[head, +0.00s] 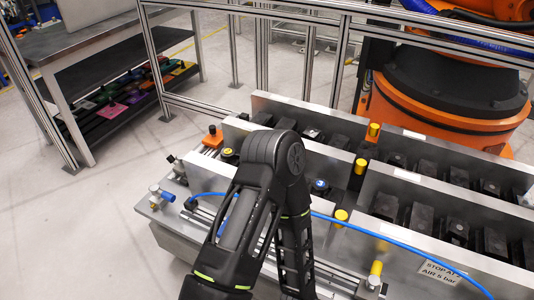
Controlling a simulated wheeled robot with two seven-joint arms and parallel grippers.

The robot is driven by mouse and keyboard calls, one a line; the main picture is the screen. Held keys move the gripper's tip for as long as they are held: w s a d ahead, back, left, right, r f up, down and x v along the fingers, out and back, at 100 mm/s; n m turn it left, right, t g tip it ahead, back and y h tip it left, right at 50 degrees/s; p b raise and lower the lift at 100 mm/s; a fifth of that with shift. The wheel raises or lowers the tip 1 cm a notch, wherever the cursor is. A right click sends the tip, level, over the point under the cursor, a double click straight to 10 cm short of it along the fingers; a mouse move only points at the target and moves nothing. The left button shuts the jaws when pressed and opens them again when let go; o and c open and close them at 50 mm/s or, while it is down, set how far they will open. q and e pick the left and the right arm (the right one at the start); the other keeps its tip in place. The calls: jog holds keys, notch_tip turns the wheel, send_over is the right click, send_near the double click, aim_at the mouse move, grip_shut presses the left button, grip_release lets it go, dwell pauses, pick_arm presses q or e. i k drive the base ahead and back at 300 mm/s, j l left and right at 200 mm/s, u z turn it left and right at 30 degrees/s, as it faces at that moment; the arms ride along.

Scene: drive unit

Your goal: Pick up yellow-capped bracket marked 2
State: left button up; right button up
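Several yellow caps stand on the metal fixture: one at the back (374,130), one below it (360,166), one nearer the middle (341,216) and one at the front (376,268). A smaller yellow-topped part (228,153) is at the fixture's left end. No mark 2 is readable on any of them, so I cannot tell which is the bracket marked 2. One of my black arms rises from the bottom and bends at its elbow over the fixture, hiding part of it. Neither gripper shows.
The metal fixture (400,178) holds rows of dark blocks. A blue hose (397,245) crosses its front. An aluminium frame (215,110) stands behind, with an orange robot base (440,110) at the back right. A workbench (95,40) is at upper left. The left floor is clear.

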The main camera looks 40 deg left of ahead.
aim_at(229, 156)
jog(key=k+j+z, duration=0.15)
jog(key=j, duration=0.35)
jog(key=k+j+z, duration=0.15)
jog(key=j, duration=0.4)
jog(key=k+j+z, duration=0.15)
jog(key=j, duration=0.3)
jog(key=k+j+z, duration=0.15)
jog(key=j, duration=0.35)
jog(key=k+j+z, duration=0.15)
jog(key=k+j, duration=0.15)
jog(key=k+j+z, duration=0.15)
jog(key=k+j, duration=0.15)
jog(key=j, duration=0.25)
jog(key=k+j, duration=0.4)
jog(key=j, duration=0.2)
